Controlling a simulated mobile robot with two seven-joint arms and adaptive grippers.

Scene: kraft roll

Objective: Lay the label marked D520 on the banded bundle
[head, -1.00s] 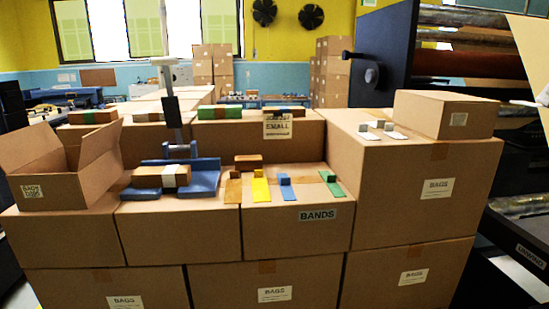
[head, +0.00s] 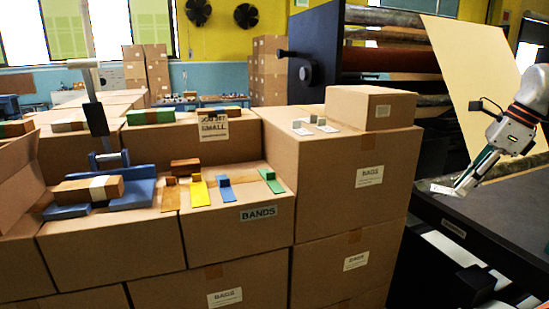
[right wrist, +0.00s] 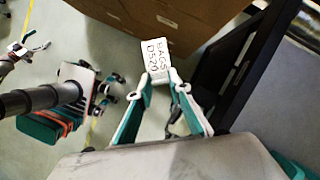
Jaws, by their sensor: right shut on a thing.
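My right gripper (head: 458,188) is at the right of the head view. In the right wrist view the label (right wrist: 157,52) reads "BAGS D520" and sticks out past the fingertips (right wrist: 160,78). The banded bundle (head: 74,191), a brown block with a white band around it, lies on a blue cradle (head: 132,195) at the left of the head view, far from my right gripper.
Colored strips with small blocks lie on the carton marked BANDS (head: 258,213). Small white pieces with grey blocks (head: 302,127) lie on the taller carton (head: 335,150), beside a closed box (head: 372,108). The dark machine table (head: 500,220) is at right. More bundles stand behind.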

